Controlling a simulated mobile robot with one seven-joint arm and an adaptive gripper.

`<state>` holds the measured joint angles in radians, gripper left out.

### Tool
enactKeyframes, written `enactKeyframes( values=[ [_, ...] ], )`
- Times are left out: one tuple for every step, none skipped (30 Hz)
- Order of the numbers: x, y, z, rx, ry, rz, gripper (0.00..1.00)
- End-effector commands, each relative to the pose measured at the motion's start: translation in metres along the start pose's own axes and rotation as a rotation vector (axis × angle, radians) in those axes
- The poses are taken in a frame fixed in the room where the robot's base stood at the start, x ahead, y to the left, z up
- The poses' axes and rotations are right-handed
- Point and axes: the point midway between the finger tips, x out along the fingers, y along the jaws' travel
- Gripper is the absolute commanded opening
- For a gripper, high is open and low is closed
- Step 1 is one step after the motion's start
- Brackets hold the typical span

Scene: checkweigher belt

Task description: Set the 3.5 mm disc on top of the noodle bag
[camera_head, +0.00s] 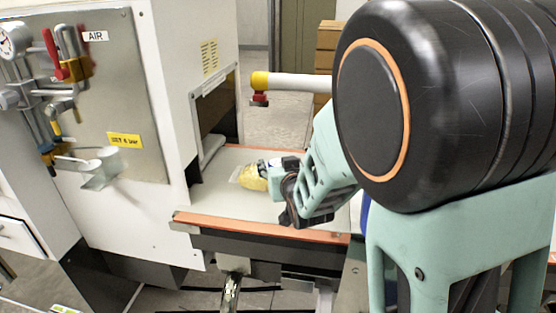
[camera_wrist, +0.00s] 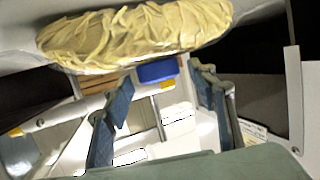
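The noodle bag (camera_head: 253,178), yellowish in a clear wrapper, lies on the pale belt in the head view. It spans the top of the wrist view (camera_wrist: 135,35). My gripper (camera_wrist: 160,88) has its two blue-padded fingers spread apart just below the bag in the wrist view. A flat blue piece (camera_wrist: 157,71), perhaps the 3.5 mm disc, shows between the fingertips against the bag's lower edge. I see gaps between it and both fingers. I cannot tell whether it touches the bag. In the head view my gripper (camera_head: 279,178) is beside the bag, its fingertips partly hidden.
The belt (camera_head: 215,199) has orange edge rails (camera_head: 255,225) and runs into the opening of a white cabinet (camera_head: 200,50). A white pipe (camera_head: 298,83) with a yellow collar reaches above the belt. My arm hides the right side.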

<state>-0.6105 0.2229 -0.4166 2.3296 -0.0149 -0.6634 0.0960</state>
Motion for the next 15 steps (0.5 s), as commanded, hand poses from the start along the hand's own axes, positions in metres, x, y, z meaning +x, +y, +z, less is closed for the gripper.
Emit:
enactKeyframes(
  values=[
    [0.0,0.0,0.0,0.0,0.0,0.0,0.52],
    [0.0,0.0,0.0,0.0,0.0,0.0,0.52],
    [0.0,0.0,0.0,0.0,0.0,0.0,0.52],
    [0.0,0.0,-0.001,0.0,0.0,0.0,0.52],
    [0.0,0.0,-0.001,0.0,0.0,0.0,0.52],
    [-0.001,0.0,-0.003,0.0,0.0,0.0,0.52],
    [-0.001,0.0,-0.004,0.0,0.0,0.0,0.52],
    [-0.002,0.0,-0.006,0.0,0.0,0.0,0.52],
    [-0.006,0.0,-0.004,0.001,0.0,0.0,0.52],
    [-0.01,0.0,-0.004,0.001,0.0,0.0,0.52],
    [-0.014,0.0,-0.004,0.002,0.001,-0.001,0.52],
    [-0.021,0.0,-0.004,0.002,0.001,-0.001,0.52],
    [-0.025,0.0,-0.005,0.002,0.001,-0.001,0.52],
    [-0.03,0.0,-0.004,0.002,0.001,-0.001,0.52],
    [-0.036,0.0,-0.005,0.004,0.001,0.0,0.52]
  ],
)
